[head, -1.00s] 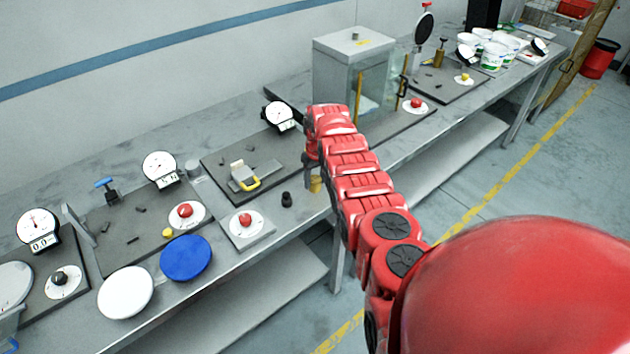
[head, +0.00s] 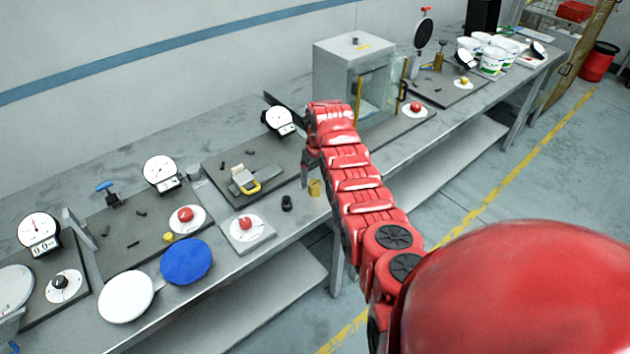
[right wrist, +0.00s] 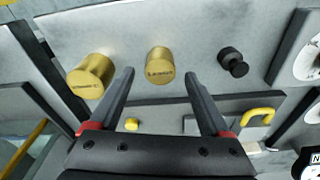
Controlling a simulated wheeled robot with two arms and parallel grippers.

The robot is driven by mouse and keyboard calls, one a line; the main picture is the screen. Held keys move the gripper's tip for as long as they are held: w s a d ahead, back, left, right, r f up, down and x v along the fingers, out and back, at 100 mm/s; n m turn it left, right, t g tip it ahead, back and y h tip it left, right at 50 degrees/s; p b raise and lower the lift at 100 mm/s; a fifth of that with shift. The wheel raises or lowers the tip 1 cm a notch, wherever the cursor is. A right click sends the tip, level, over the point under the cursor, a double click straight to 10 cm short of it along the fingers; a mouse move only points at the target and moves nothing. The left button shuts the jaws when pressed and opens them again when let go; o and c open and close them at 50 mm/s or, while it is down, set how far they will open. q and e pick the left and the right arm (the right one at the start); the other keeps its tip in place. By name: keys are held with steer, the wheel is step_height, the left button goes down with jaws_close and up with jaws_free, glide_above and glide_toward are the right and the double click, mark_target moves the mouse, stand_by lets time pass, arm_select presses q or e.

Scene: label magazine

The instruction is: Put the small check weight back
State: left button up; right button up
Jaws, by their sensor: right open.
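A brass cylinder (head: 315,188) stands near the front edge of the bench, close to my right gripper. The right wrist view shows two brass cylinders with dark lettering too small to read surely. The smaller-looking one (right wrist: 160,64) lies between and just beyond the fingertips. The larger-looking one (right wrist: 92,76) is left of the left finger. I cannot tell for certain which is the small check weight. My right gripper (head: 305,180) is open and empty, pointing down at the bench; its fingers also show in the wrist view (right wrist: 159,75). My left gripper is not in view.
A black knobbed piece (head: 287,203) stands left of the brass cylinder. A dark plate (head: 225,170) with a yellow-handled clamp (head: 243,181) lies behind it. A glass-fronted cabinet (head: 338,65) stands behind my right arm. White (head: 126,294) and blue (head: 186,261) discs are at the left front.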

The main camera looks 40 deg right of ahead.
mark_target(316, 185)
steer(key=r+b, duration=0.1)
steer(key=r, duration=0.1)
steer(key=r+b, duration=0.1)
steer(key=r, duration=0.1)
steer(key=shift+s+r, duration=0.2)
steer(key=shift+r, duration=0.2)
steer(key=r, duration=0.4)
steer(key=shift+s+a, duration=0.1)
steer(key=shift+s, duration=0.25)
